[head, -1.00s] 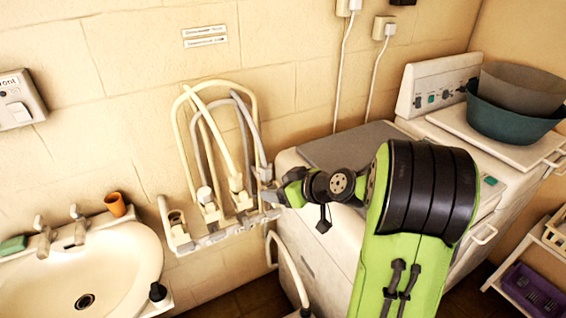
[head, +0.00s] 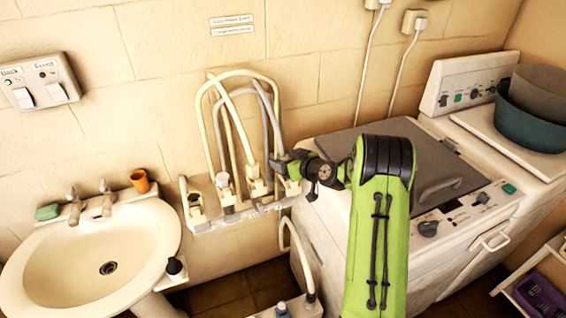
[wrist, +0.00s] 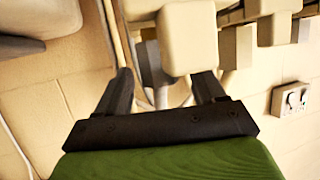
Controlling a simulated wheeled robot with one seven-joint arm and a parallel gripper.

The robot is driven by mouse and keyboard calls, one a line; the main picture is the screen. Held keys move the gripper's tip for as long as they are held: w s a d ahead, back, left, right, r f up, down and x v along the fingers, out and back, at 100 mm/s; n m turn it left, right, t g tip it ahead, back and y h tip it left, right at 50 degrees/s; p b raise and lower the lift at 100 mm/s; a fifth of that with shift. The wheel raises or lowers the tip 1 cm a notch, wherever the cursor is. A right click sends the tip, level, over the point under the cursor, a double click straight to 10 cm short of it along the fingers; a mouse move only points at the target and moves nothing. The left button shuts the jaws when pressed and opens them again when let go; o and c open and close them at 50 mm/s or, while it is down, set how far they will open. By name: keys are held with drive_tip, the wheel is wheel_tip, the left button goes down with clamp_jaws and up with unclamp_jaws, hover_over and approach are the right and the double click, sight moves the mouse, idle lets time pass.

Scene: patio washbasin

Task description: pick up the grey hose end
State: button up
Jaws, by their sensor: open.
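Pale cream and grey hoses loop up the wall from a white rack (head: 237,212) in the head view. The grey hose (head: 267,112) runs down towards its right end, where my gripper (head: 284,166) is. Its end there is largely covered by my gripper. In the wrist view my gripper (wrist: 165,76) has its two dark fingers apart. A grey piece (wrist: 151,66), likely the grey hose end, shows between the fingertips. A cream block (wrist: 188,38) lies just beside it, towards the right finger. I cannot tell whether the fingers touch either.
A washbasin (head: 60,262) with an orange cup (head: 139,181) and green soap (head: 47,212) is at left. A washing machine (head: 345,255) stands right of the rack. Another hose (head: 291,245) curves below the rack.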

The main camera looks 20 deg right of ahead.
drive_tip(key=shift+x, duration=1.1)
drive_tip(key=shift+s, duration=0.1)
drive_tip(key=shift+r, duration=0.1)
drive_tip(key=shift+c, duration=1.1)
drive_tip(key=c, duration=0.9)
